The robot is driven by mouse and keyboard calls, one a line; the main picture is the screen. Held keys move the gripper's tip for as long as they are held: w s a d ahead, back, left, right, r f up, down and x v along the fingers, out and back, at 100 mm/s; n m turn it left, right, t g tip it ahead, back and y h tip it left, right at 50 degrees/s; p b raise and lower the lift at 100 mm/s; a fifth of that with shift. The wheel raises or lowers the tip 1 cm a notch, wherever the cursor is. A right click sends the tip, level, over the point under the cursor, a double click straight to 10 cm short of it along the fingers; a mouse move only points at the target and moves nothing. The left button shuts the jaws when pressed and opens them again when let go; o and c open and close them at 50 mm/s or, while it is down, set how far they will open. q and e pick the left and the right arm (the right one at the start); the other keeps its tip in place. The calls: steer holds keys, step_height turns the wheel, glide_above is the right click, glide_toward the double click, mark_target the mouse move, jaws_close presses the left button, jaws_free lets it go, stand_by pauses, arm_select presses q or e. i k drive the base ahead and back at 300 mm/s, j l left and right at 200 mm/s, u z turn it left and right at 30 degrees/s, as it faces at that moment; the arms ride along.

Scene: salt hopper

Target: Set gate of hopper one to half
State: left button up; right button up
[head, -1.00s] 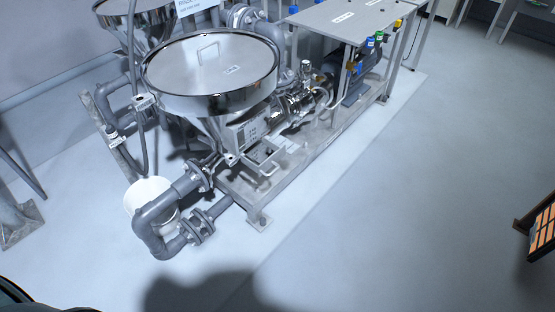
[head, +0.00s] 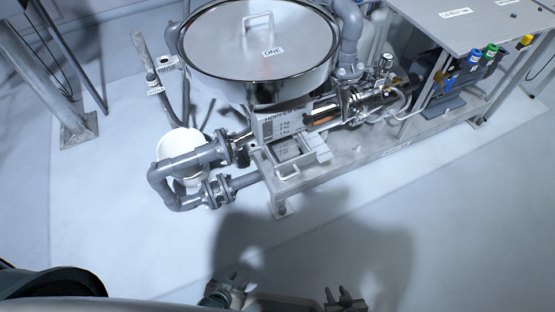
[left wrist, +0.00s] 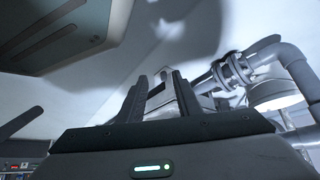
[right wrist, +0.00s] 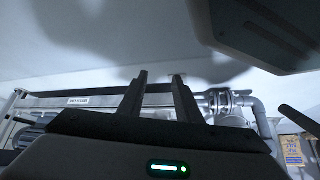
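Hopper one is the round steel hopper with a lid (head: 262,38) labelled ONE, at the top centre of the head view. A plate (head: 284,120) marked HOPPER with smaller lines of text stands below its rim. Under the plate is a box-like metal part with a pale bar handle (head: 287,172) at its front. I cannot tell which part is the gate or how it is set. My left gripper (head: 233,280) and right gripper (head: 338,293) are at the bottom of the head view, well short of the hopper. Both are open and empty in their wrist views (left wrist: 160,84) (right wrist: 160,80).
Grey flanged pipes (head: 160,185) and a white bucket (head: 180,142) stand left of the hopper. The floor between my grippers and the skid is clear.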

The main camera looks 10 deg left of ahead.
mark_target(290, 157)
steer(key=i+l+u, duration=0.2)
steer(key=l+u, duration=0.2)
steer(key=l, duration=0.35)
steer(key=l+u, duration=0.35)
steer(key=l, duration=0.45)
steer(key=l+u, duration=0.4)
steer(key=l, duration=0.4)
